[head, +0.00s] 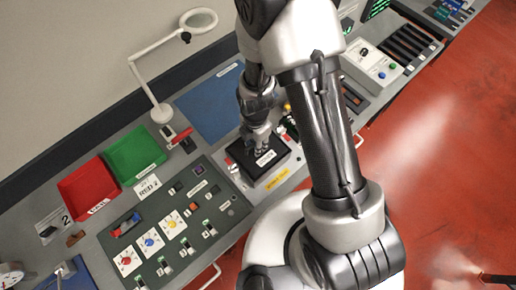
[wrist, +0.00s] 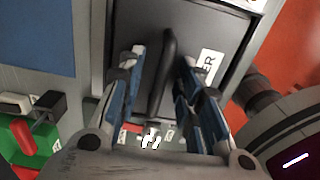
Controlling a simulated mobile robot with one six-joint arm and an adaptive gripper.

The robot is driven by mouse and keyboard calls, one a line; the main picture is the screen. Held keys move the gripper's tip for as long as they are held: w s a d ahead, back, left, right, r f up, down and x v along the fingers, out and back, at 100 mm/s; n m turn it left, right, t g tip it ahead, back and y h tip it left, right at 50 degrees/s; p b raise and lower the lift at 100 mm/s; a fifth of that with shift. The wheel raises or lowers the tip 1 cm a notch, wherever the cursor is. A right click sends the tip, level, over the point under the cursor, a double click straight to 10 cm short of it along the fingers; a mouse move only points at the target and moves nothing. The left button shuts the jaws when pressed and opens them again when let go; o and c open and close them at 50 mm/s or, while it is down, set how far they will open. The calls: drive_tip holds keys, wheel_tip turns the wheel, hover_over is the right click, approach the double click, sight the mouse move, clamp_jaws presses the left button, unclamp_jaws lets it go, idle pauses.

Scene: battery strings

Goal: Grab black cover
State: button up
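The black cover (wrist: 196,50) is a flat dark plate with a raised bar handle (wrist: 165,75) and a white label on its right. In the head view the black cover (head: 274,166) lies on the bench below my gripper (head: 256,140). In the wrist view my gripper (wrist: 160,95) is open, with one blue-lined finger on each side of the handle. A gap shows between each finger and the handle. My arm hides part of the area right of the cover in the head view.
A blue mat (head: 210,103) lies behind the cover. A panel with knobs and switches (head: 175,225) is to the left, with red (head: 88,192) and green (head: 135,154) trays beyond. A white magnifier lamp (head: 160,108) stands at the back. A grey control box (head: 371,65) is to the right.

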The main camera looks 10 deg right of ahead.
drive_tip(key=shift+c, duration=0.2)
clamp_jaws()
idle(0.4)
